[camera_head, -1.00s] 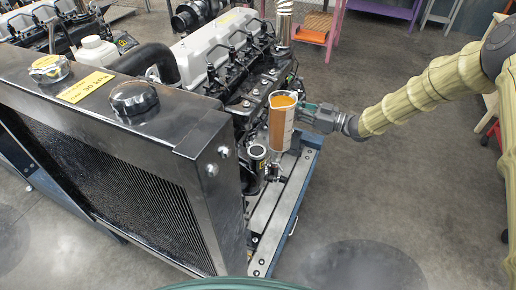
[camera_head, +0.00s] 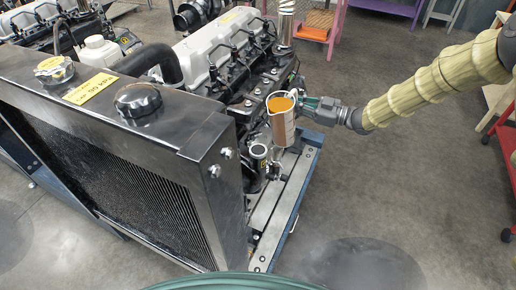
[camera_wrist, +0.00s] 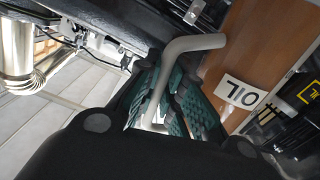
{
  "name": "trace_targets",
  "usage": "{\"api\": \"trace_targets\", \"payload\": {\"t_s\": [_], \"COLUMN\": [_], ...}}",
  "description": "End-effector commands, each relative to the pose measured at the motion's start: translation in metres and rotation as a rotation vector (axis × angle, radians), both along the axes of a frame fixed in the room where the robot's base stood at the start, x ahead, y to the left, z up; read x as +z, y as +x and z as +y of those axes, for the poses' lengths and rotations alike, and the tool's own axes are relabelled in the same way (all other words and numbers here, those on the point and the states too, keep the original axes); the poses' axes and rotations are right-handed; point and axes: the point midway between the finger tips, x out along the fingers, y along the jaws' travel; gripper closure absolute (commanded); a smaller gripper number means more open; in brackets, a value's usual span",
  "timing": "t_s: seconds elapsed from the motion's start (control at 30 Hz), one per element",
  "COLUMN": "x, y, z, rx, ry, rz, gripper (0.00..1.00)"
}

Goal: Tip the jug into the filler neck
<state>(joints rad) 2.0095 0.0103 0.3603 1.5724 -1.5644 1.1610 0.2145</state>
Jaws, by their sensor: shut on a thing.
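The jug (camera_head: 283,130) is a clear vessel with orange-brown oil in it. It leans slightly left at the top, above and to the right of the filler neck (camera_head: 259,153), apart from it in the picture. The filler neck is a short dark upright tube with a pale rim and an open mouth. My gripper (camera_head: 302,104) reaches in from the right and is shut on the jug's handle. In the wrist view, its green pads (camera_wrist: 165,98) close around the grey handle, and the jug's brown wall (camera_wrist: 255,45) shows an OIL label. I see no oil stream.
A big black radiator (camera_head: 130,160) with two caps fills the left front. The engine (camera_head: 225,55) stands behind the jug, with a ribbed metal pipe (camera_head: 286,22) rising at its back. A blue stand rail (camera_head: 300,175) runs below. Open floor lies to the right.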

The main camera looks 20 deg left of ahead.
Motion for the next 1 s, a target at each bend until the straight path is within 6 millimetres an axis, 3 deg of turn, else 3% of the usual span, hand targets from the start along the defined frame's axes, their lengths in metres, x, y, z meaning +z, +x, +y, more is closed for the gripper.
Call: {"api": "trace_targets", "payload": {"t_s": [1.0], "x": [0.020], "y": [-0.010], "z": [0.002], "rx": [-0.001], "ry": [-0.042], "rz": [-0.188], "gripper": [1.00]}}
